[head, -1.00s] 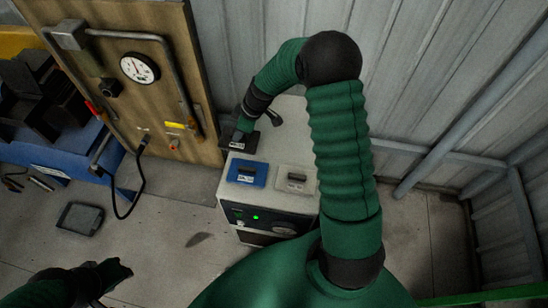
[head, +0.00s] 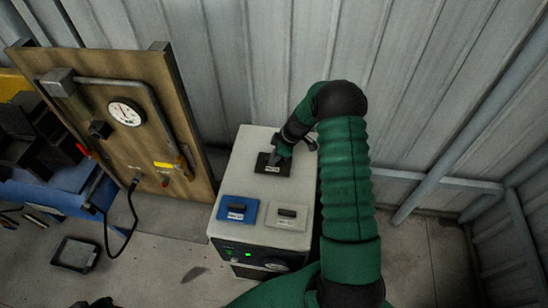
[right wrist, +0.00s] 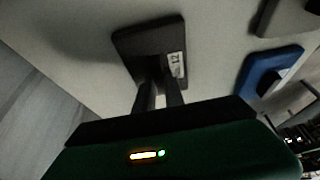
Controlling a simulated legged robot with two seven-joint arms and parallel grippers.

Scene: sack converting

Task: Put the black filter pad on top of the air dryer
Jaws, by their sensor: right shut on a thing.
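The air dryer (head: 232,185) is a pale box with a green light on its front. The black filter pad (head: 266,169) is over the back part of the dryer's top. It also shows in the right wrist view (right wrist: 128,42), with a white label. My right gripper (head: 280,155) is shut on the black pad's handle, and its fingers (right wrist: 160,92) reach the pad in the right wrist view. I cannot tell whether the pad touches the top. Only a dark sliver of my left gripper (head: 100,303) shows at the bottom edge.
A blue pad (head: 238,210) and a grey pad (head: 287,215) lie on the front of the dryer's top. A wooden panel with a gauge (head: 126,112) stands to the left. A dark tray (head: 76,253) lies on the floor. A corrugated wall is behind.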

